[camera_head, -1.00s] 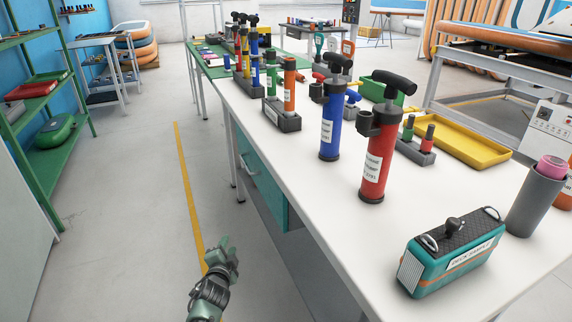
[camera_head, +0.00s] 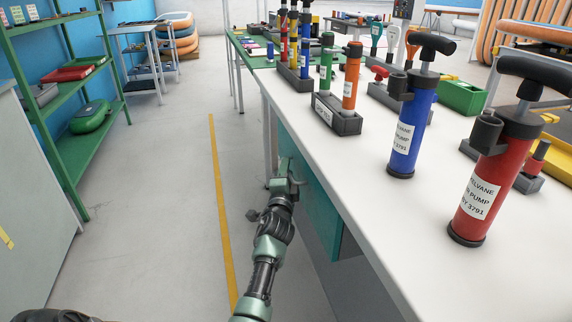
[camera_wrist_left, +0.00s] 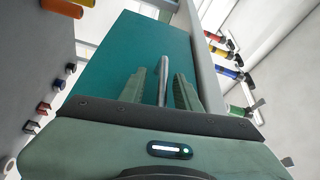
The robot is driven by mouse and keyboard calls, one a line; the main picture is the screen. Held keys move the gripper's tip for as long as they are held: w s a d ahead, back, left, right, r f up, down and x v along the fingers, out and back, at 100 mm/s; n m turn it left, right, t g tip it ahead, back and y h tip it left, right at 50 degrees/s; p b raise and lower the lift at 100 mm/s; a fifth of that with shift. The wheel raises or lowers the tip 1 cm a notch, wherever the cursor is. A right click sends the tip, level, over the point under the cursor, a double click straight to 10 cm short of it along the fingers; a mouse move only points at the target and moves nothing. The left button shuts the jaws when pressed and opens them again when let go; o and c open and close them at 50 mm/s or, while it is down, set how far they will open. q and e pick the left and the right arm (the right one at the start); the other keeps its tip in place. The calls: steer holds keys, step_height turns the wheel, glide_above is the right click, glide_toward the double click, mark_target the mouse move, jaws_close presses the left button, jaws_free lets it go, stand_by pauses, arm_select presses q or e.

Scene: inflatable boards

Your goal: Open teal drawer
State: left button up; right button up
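The teal drawer (camera_head: 322,212) sits under the near side of the white workbench (camera_head: 345,165), its front facing the aisle. It also shows in the left wrist view (camera_wrist_left: 125,50) and looks closed. My left gripper (camera_head: 289,182) is at the drawer front. In the left wrist view, its two fingers (camera_wrist_left: 161,88) stand apart on either side of the metal bar handle (camera_wrist_left: 163,66), with gaps visible beside the bar. In the head view the gripper hides most of the handle. My right gripper is not in view.
On the bench stand a red pump (camera_head: 492,165), a blue pump (camera_head: 411,125) and a dark holder (camera_head: 338,118) with green and orange cylinders. A green shelf (camera_head: 75,152) stands at the left. The floor aisle with a yellow line (camera_head: 220,200) is clear.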

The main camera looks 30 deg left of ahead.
arm_select(q)
steer(key=shift+w+a+r, duration=0.1)
steer(key=shift+w, duration=0.25)
steer(key=shift+s+r, duration=0.1)
jaws_close()
stand_by(1.1)
